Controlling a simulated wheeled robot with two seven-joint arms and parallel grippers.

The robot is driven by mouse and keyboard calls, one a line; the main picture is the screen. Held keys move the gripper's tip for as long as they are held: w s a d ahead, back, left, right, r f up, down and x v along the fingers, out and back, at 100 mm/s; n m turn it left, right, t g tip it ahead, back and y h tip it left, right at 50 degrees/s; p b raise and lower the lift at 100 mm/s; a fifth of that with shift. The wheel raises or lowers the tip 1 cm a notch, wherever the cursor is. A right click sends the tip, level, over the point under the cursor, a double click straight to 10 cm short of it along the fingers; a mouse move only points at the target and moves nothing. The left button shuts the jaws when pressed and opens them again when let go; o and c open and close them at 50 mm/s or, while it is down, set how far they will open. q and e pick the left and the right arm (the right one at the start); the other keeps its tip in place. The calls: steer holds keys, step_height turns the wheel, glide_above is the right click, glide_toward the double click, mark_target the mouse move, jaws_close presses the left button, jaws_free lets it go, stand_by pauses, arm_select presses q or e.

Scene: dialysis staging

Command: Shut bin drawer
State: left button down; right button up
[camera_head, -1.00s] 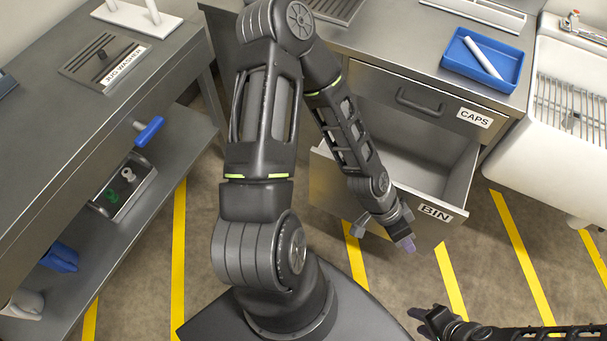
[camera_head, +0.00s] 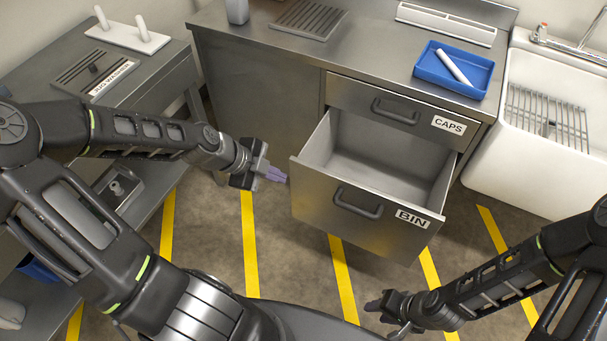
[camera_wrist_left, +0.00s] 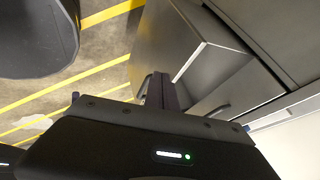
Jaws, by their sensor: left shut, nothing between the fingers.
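The bin drawer (camera_head: 365,215), a grey metal drawer labelled BIN with a dark bar handle (camera_head: 357,203), stands pulled out of the cabinet, and its inside looks empty. It also shows in the left wrist view (camera_wrist_left: 172,38). My left gripper (camera_head: 281,176) is shut and empty. In the head view it appears just left of the drawer front's left edge, and I cannot tell whether it touches. My right gripper (camera_head: 374,306) is low in the head view, in front of the drawer and apart from it; its finger opening is unclear.
The CAPS drawer (camera_head: 385,110) above is shut. A blue tray (camera_head: 430,71) with a white stick lies on the counter (camera_head: 365,48). A white sink (camera_head: 520,165) stands at right, a side table (camera_head: 160,72) at left. Striped floor (camera_head: 290,260) is open in front of the drawer.

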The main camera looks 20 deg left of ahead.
arm_select(q)
steer(key=w+d+f+b, duration=0.1)
steer(key=w+f+b, duration=0.1)
steer(key=w+d+f+b, duration=0.2)
steer(key=w+f, duration=0.1)
steer(key=w+d+f+b, duration=0.1)
steer(key=w+f+b, duration=0.1)
steer(key=w+f, duration=0.1)
steer(key=shift+w+d, duration=0.15)
steer(key=shift+w, duration=0.1)
stand_by(0.5)
